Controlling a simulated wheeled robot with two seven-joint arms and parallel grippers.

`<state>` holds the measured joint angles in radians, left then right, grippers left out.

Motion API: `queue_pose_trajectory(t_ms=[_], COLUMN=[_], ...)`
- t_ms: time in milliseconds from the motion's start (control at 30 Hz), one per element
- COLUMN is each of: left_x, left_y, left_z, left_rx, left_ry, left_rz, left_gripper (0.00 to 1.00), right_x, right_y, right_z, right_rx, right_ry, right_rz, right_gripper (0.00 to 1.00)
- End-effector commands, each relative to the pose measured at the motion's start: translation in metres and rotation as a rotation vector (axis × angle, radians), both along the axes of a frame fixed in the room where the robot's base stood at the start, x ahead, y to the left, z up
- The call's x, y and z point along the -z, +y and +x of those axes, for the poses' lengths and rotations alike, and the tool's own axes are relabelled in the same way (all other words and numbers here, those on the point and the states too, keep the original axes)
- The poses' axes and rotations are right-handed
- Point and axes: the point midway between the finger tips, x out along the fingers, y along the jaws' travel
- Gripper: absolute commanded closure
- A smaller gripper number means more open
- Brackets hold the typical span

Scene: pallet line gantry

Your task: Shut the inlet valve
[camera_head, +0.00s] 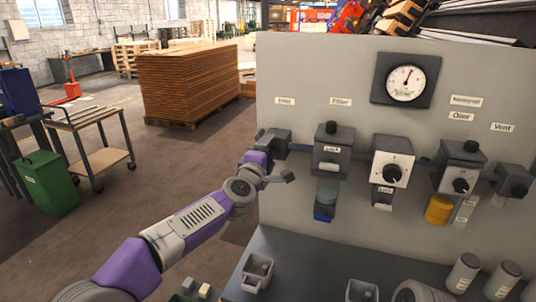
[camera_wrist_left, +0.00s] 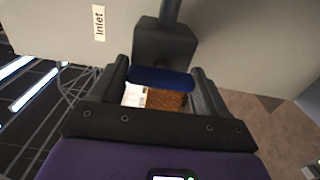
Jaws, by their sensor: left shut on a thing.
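The inlet valve (camera_head: 279,143) is a dark grey block on the left end of the upright panel, below the "Inlet" label (camera_head: 285,101). In the left wrist view, the valve body (camera_wrist_left: 165,45) stands ahead of the fingers, with a blue handle (camera_wrist_left: 162,79) lying crosswise in front of it. My left gripper (camera_head: 263,146) is at the valve, reaching in from the left. In the left wrist view, its two dark fingers (camera_wrist_left: 161,84) are on either side of the blue handle and shut on it. In the head view the handle is hidden by the gripper. My right gripper is not in view.
A filter unit (camera_head: 327,150) sits close right of the valve, then a regulator (camera_head: 392,162), an oiler (camera_head: 461,170) and a vent valve (camera_head: 512,182). A gauge (camera_head: 405,80) is above. Grey cups (camera_head: 257,272) stand on the bench below. Floor left of the panel is open.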

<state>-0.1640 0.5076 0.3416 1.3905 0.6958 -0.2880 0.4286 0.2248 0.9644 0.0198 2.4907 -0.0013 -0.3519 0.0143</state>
Motion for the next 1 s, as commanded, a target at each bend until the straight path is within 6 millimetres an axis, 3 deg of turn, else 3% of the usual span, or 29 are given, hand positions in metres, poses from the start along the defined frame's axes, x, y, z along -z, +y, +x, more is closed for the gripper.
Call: queue_pose_trajectory(t_ms=[33,167,533,1000], left_x=[0.0,0.0,0.0,0.0], left_y=[0.0,0.0,0.002,0.022], left_z=[0.0,0.0,-0.006,-0.065], left_rx=[0.0,0.0,0.0,-0.001], left_ry=[0.001,0.001,-0.001,-0.001], left_rz=[-0.004,-0.003,0.0,-0.001], left_gripper=[0.22,0.04,0.04,0.04], right_x=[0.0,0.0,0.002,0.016], right_y=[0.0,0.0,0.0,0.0], right_z=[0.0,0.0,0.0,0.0], right_rx=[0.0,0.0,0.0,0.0], right_ry=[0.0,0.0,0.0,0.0], right_rz=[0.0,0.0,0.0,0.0], right_gripper=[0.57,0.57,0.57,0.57])
